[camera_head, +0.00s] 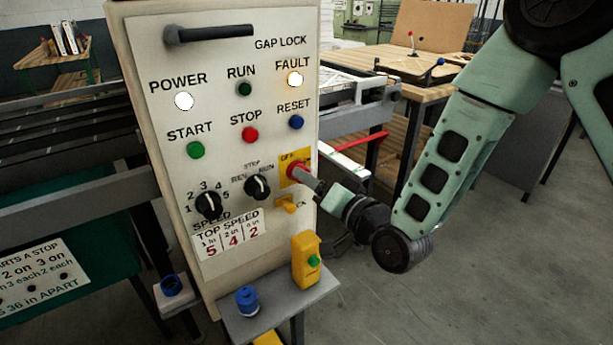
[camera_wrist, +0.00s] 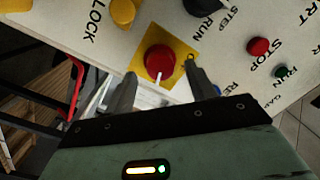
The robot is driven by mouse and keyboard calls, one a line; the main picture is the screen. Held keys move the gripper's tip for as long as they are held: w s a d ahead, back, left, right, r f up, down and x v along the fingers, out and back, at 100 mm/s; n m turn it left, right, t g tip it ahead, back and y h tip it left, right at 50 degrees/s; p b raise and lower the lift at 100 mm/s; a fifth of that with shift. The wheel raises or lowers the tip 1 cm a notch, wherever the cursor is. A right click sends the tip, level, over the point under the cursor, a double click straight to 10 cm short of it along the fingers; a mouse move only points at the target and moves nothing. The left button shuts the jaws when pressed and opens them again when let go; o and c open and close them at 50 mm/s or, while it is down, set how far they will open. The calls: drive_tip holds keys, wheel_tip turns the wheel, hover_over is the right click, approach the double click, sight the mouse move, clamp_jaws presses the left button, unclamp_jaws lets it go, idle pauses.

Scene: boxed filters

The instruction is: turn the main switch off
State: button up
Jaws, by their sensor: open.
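The main switch is a red knob (camera_head: 295,171) on a yellow plate marked OFF, at the right edge of the cream control panel (camera_head: 235,130). In the wrist view the red knob (camera_wrist: 160,61) has a pale mark pointing toward my gripper. My gripper (camera_head: 312,182) is close in front of it in the head view, hiding part of the plate. In the wrist view my gripper (camera_wrist: 160,82) is open, with one finger on each side of the knob's near edge. I cannot tell whether either finger touches it.
A yellow knob (camera_head: 288,204) is just below the switch. The black selector (camera_head: 257,187) and red STOP button (camera_head: 250,134) are to its left. A yellow box with a green button (camera_head: 306,261) stands on a small shelf below. Open floor lies at the right.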

drive_tip(key=shift+x, duration=1.3)
drive_tip(key=c, duration=0.9)
